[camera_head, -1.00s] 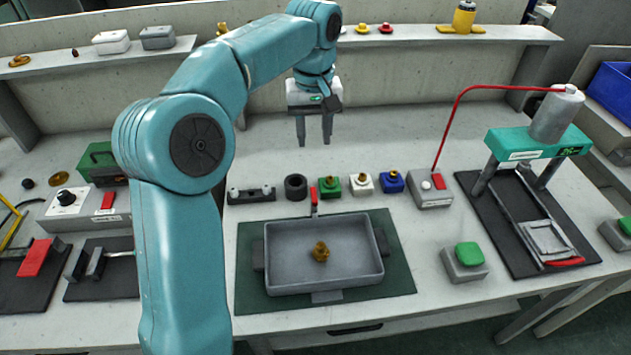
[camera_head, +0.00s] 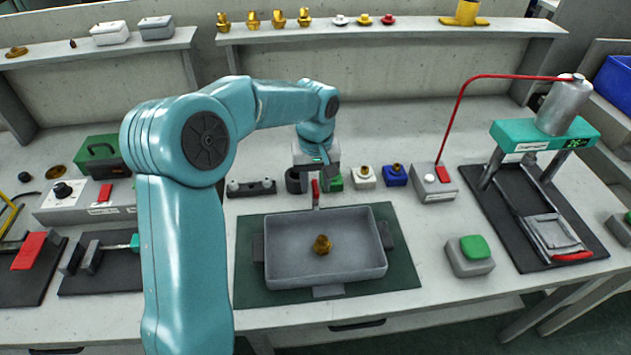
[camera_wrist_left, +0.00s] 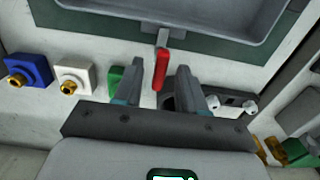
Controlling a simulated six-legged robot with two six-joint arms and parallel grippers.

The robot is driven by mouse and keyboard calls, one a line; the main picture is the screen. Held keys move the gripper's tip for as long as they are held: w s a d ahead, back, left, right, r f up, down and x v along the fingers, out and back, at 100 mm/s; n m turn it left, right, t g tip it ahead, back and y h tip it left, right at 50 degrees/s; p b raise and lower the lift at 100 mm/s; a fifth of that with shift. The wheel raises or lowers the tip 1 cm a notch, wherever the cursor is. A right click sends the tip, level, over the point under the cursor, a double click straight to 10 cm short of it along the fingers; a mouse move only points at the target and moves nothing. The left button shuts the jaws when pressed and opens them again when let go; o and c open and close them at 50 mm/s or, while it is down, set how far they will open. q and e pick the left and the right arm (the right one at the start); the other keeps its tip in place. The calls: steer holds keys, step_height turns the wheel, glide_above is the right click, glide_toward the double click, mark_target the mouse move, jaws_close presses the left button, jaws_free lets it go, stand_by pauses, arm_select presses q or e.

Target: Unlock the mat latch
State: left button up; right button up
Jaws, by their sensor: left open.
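The green mat (camera_head: 400,262) lies on the bench with a grey tray (camera_head: 290,284) on it and a brass fitting (camera_head: 322,244) in the tray. The mat latch is a red upright lever (camera_head: 315,190) at the mat's back edge; it also shows in the left wrist view (camera_wrist_left: 161,70). My left gripper (camera_head: 318,184) is at the latch from behind and above. In the left wrist view my left gripper (camera_wrist_left: 158,72) is open, with the red lever between its two fingertips; I cannot tell whether either finger touches it. My right gripper is not in view.
A black ring (camera_head: 295,180), a green block (camera_head: 335,181), a white block (camera_head: 364,177) and a blue block (camera_head: 395,175) stand in a row behind the mat. A grey box with a red switch (camera_head: 433,182) stands to the right.

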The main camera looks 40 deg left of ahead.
arm_select(q)
jaws_close()
steer(key=shift+m, duration=0.4)
steer(key=m+p, duration=0.1)
steer(key=m, duration=0.1)
steer(key=shift+m, duration=0.4)
steer(key=m+p, duration=0.2)
steer(key=m, duration=0.3)
steer(key=shift+m, duration=0.3)
steer(key=m+p, duration=0.1)
steer(key=m, duration=0.3)
steer(key=shift+w+r, duration=0.1)
steer(key=shift+a+m+p, duration=0.1)
steer(key=shift+m+p, duration=0.4)
steer(key=shift+m, duration=2)
